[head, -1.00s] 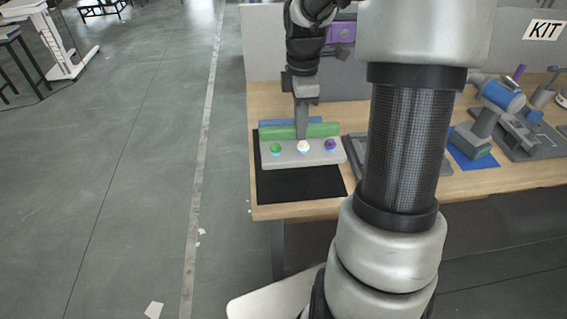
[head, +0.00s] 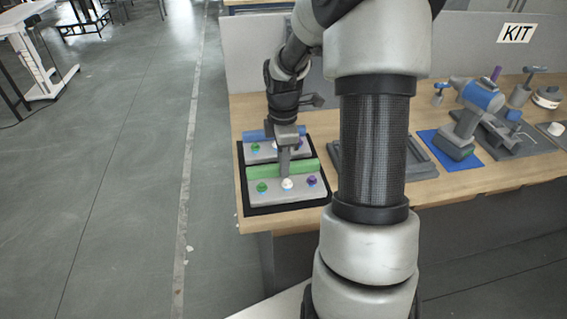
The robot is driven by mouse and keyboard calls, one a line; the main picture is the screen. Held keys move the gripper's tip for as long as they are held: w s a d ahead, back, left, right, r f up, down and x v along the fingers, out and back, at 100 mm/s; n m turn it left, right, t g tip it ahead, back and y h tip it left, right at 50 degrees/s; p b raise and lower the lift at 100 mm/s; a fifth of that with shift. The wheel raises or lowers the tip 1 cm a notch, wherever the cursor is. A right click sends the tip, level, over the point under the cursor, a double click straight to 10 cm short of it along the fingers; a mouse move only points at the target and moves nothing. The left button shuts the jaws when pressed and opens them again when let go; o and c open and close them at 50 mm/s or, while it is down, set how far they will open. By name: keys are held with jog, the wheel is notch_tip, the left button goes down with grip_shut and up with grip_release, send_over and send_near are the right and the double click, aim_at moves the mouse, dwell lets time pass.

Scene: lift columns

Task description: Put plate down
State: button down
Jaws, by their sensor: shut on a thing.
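The grey plate (head: 300,187) carries a green bar and three knobs, green, white and purple. It is over the front of the black mat (head: 290,208) at the table's left end and looks level. I cannot tell whether it touches the mat. My gripper (head: 285,171) points down and is shut on the plate at its middle, by the green bar. The fingertips are partly hidden. A second, similar plate (head: 262,155) with a blue bar lies on the mat just behind.
An empty grey tray (head: 344,171) stands right of the mat, partly hidden by my arm. A blue-and-grey drill (head: 470,115) stands on a blue mat farther right. A grey partition (head: 240,50) closes the table's back.

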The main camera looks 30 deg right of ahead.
jog(key=shift+f, duration=0.15)
jog(key=c, duration=1.6)
grip_release()
notch_tip(320, 180, up, 12)
jog(key=shift+r+p, duration=0.2)
jog(key=shift+p, duration=0.75)
